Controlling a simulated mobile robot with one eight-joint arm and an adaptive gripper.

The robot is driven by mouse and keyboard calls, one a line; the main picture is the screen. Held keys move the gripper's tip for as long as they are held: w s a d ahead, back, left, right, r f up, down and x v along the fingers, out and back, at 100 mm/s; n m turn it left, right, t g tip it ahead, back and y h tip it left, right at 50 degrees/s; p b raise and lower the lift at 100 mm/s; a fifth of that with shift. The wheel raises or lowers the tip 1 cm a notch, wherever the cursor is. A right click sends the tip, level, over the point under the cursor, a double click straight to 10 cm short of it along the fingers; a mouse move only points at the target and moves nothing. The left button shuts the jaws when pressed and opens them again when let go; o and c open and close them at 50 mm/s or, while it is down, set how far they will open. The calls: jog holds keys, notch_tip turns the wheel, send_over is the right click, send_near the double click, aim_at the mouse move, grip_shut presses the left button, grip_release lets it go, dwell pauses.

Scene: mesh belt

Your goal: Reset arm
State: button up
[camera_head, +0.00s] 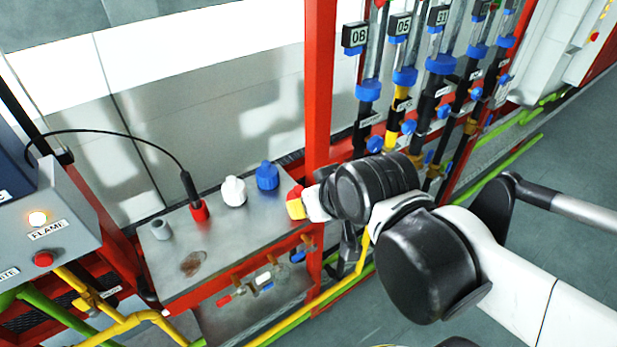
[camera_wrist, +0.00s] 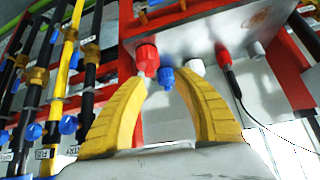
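My gripper (camera_wrist: 160,85) has two yellow fingers spread apart, with nothing seen clamped between them. In the head view my gripper (camera_head: 297,208) is at the right end of the metal table, beside the red post. A red cap (camera_wrist: 147,56) shows beyond the gap between the fingers in the wrist view. In the head view the red cap (camera_head: 295,192) is mostly hidden behind the gripper. My arm reaches in from the right; its links are bent.
The metal table (camera_head: 230,250) also carries a blue cap (camera_head: 267,176), a white cap (camera_head: 233,191), a red plug with a black cable (camera_head: 199,210) and a grey cap (camera_head: 160,229). A red post (camera_head: 319,90) and labelled pipes (camera_head: 405,78) stand close to my arm. A flame box (camera_head: 50,235) is at left.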

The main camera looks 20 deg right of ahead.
jog(key=shift+m+g+h, duration=0.4)
jog(key=shift+m+g, duration=0.1)
jog(key=s+d, duration=0.1)
jog(key=s, duration=0.1)
jog(key=s+d, duration=0.1)
jog(key=shift+s+d+r, duration=0.15)
jog(key=shift+d+r, duration=0.15)
jog(key=shift+d, duration=0.05)
notch_tip(320, 180, down, 5)
jog(key=b, duration=0.5)
jog(key=shift+f, duration=0.15)
